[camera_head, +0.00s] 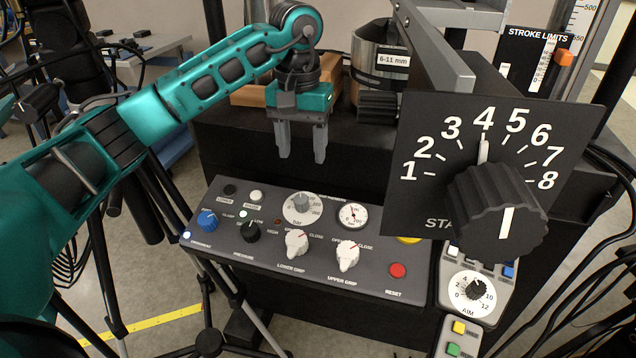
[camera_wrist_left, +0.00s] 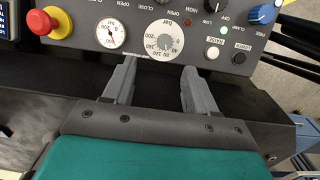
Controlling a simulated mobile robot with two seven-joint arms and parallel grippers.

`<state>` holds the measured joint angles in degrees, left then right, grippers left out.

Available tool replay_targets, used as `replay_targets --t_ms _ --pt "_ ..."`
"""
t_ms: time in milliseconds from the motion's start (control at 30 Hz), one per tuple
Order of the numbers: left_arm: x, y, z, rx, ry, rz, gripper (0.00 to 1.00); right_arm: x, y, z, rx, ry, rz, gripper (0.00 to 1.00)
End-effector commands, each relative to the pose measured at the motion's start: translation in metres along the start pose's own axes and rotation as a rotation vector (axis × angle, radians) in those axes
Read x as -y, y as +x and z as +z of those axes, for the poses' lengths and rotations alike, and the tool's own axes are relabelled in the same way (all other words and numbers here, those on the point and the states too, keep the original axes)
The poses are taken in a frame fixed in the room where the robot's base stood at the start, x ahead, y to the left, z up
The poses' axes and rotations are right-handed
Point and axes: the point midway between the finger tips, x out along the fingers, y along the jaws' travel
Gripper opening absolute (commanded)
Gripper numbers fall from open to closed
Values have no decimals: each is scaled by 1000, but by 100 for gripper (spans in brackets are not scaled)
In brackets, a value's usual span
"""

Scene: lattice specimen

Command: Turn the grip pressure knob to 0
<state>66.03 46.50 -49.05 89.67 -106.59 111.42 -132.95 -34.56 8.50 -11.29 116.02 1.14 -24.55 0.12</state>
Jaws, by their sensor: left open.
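The grip pressure knob (camera_head: 301,203) appears to be the grey knob on a round white dial marked "bar", near the top edge of the sloping control panel (camera_head: 225,245). Its label is too small to read. In the left wrist view the same dial (camera_wrist_left: 165,42) shows numbers around a grey knob; I cannot tell its exact setting. My left gripper (camera_head: 302,158) is open and empty, fingers pointing down, above and behind the panel, apart from the knob. In the wrist view its fingertips (camera_wrist_left: 159,66) lie just short of the dial. My right gripper is out of view.
A pressure gauge (camera_head: 352,215) sits right of the dial. Two white knobs, LOWER GRIP (camera_head: 296,243) and UPPER GRIP (camera_head: 347,256), stand in front. A blue knob (camera_head: 207,220) and black knob (camera_head: 250,232) are left. A large black knob (camera_head: 497,210) with a 1–8 scale looms right.

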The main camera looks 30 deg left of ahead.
Motion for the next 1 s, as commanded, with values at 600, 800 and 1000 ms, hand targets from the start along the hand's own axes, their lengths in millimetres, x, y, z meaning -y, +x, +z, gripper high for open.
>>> replay_targets --t_ms 600,800,1000 --pt "9 88 -1 -1 9 -27 57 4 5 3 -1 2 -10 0" --pt "10 115 -2 -5 9 -26 57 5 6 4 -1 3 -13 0" --pt "10 125 -2 -6 9 -25 57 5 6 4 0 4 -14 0"
